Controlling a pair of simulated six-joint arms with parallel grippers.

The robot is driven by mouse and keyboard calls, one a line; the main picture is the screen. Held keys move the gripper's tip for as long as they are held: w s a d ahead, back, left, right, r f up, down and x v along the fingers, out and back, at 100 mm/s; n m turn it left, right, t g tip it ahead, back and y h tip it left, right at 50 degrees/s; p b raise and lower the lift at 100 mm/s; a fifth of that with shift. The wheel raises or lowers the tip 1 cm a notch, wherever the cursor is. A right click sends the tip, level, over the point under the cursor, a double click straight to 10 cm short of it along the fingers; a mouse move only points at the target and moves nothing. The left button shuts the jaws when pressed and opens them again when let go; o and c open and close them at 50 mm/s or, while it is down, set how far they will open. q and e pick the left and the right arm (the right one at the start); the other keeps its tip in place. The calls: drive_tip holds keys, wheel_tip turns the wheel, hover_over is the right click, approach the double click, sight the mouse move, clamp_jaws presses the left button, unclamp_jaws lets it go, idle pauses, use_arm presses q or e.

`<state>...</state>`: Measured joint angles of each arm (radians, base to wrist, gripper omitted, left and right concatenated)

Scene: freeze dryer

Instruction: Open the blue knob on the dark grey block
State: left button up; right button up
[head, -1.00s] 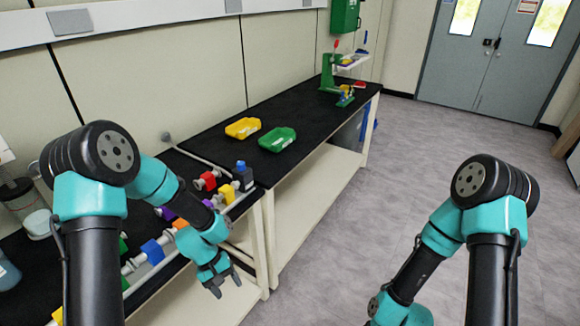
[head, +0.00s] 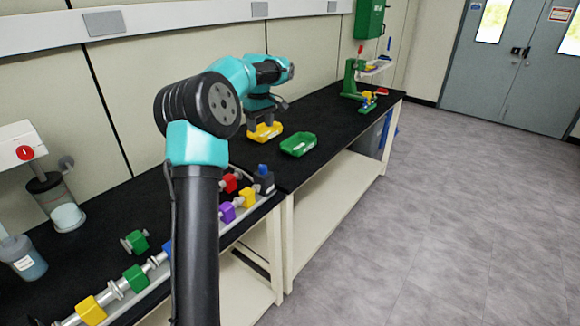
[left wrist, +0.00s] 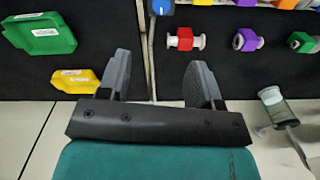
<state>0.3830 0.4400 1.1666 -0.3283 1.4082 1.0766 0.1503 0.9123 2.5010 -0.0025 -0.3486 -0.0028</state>
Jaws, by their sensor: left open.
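The dark grey block (head: 264,182) stands at the far end of the row of coloured blocks, at the right edge of the near bench. Its blue knob (head: 263,168) is on top. In the left wrist view the blue knob (left wrist: 162,7) shows only in part at the top edge, and most of the block is out of frame. My left gripper (head: 266,108) is open and empty, raised over the bench near the yellow tray, beyond the block and apart from it. Its two spread fingers also show in the left wrist view (left wrist: 158,72). My right gripper is not in view.
The yellow tray (head: 265,132) and the green tray (head: 299,145) lie on the far bench. Red (head: 229,183), purple (head: 227,211) and yellow (head: 248,197) blocks sit close to the grey block. The wall runs behind the bench. Open floor lies to the right.

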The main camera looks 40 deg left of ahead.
sight(263, 166)
use_arm(q)
drive_tip(key=shift+s+a, duration=0.1)
drive_tip(key=shift+s, duration=0.05)
wheel_tip(263, 166, down, 18)
drive_tip(key=shift+r, duration=0.25)
idle(0.7)
drive_tip(key=c, duration=0.9)
